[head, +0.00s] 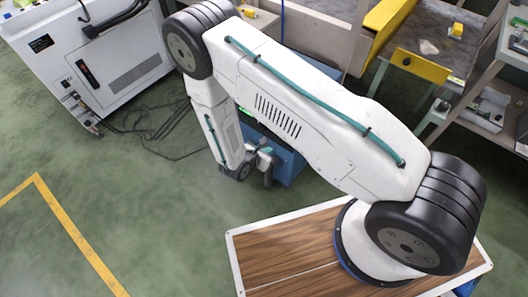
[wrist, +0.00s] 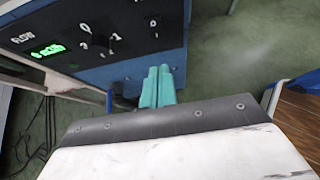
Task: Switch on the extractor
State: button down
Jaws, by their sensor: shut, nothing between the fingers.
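The extractor is a blue box with a black front panel; in the wrist view its panel (wrist: 140,28) fills the top left, with the word FLOW and a lit green display (wrist: 47,51). Small white marks, among them a 0, surround a dark control (wrist: 100,42) on the panel. In the head view the blue box (head: 291,166) is partly hidden behind my arm. My gripper (wrist: 160,72) has its two teal fingers together and empty, tips at the panel's lower edge in the picture. I cannot tell whether they touch it. It shows small in the head view (head: 267,158).
A white cabinet (head: 125,70) with cables on the floor stands at the left. A workbench with a yellow edge (head: 420,66) and shelving stand at the right. My wooden-topped base is at the bottom. Green floor (head: 130,215) is free at the left.

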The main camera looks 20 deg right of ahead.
aim_at(283, 139)
jog(key=shift+w+d+f, duration=0.5)
jog(key=shift+w+d, duration=0.25)
jog(key=shift+d, duration=0.3)
jog(key=shift+w+d+f, duration=0.55)
jog(key=shift+w+d, duration=0.25)
jog(key=shift+d, duration=0.3)
jog(key=shift+w+d+f, duration=0.5)
jog(key=shift+w+d, duration=0.25)
jog(key=shift+d, duration=0.3)
jog(key=shift+d, duration=0.25)
jog(key=shift+w+a, duration=0.1)
jog(key=shift+a, duration=0.2)
jog(key=shift+d, duration=0.1)
jog(key=shift+r, duration=0.75)
